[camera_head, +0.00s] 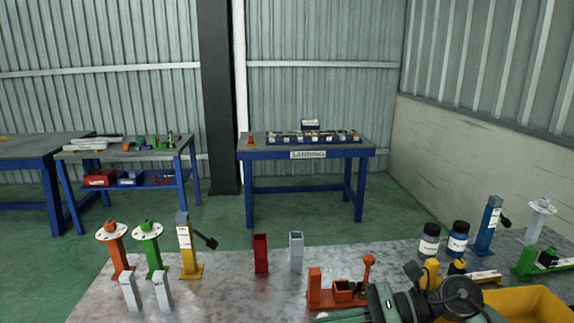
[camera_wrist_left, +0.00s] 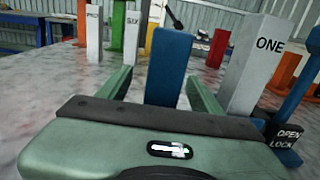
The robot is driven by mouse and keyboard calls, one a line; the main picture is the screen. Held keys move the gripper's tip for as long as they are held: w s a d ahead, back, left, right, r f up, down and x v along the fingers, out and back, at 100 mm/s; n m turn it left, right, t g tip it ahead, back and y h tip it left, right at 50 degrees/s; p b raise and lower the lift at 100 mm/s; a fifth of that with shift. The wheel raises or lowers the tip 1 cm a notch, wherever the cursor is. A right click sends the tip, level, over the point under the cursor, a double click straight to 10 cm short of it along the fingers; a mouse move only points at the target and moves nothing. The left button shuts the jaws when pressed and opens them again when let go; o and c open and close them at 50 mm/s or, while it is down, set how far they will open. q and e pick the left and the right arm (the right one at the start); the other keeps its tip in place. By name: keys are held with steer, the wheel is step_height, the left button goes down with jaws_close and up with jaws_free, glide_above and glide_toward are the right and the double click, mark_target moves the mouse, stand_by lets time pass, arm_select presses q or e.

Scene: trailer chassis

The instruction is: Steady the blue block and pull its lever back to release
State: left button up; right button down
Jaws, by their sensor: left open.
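In the left wrist view, the blue block (camera_wrist_left: 168,66) stands upright between the two green fingers of my left gripper (camera_wrist_left: 160,95). The gripper is open, with a visible gap on each side of the block. The block's lower part is hidden by the gripper body. A slanting blue lever (camera_wrist_left: 297,98) stands at the right edge, beyond the right finger, next to a black plate (camera_wrist_left: 286,138) marked OPEN and LOCK. The lever's top is cut off. My right gripper is not in view.
A grey block marked ONE (camera_wrist_left: 254,62) stands close behind the right finger. An orange lever fixture (camera_head: 313,288) is beside my wrist in the head view. A yellow bin (camera_head: 535,303) lies to its right. The table's (camera_head: 215,290) middle left is clear.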

arm_select(q)
steer(key=shift+s+d, duration=0.2)
steer(key=shift+s, duration=1.6)
steer(key=shift+s+d, duration=0.15)
steer(key=shift+s, duration=1.65)
steer(key=o, duration=0.6)
steer(key=shift+c, duration=0.2)
steer(key=s, duration=0.8)
steer(key=s+d, duration=0.1)
steer(key=s, duration=0.3)
steer(key=shift+s, duration=0.1)
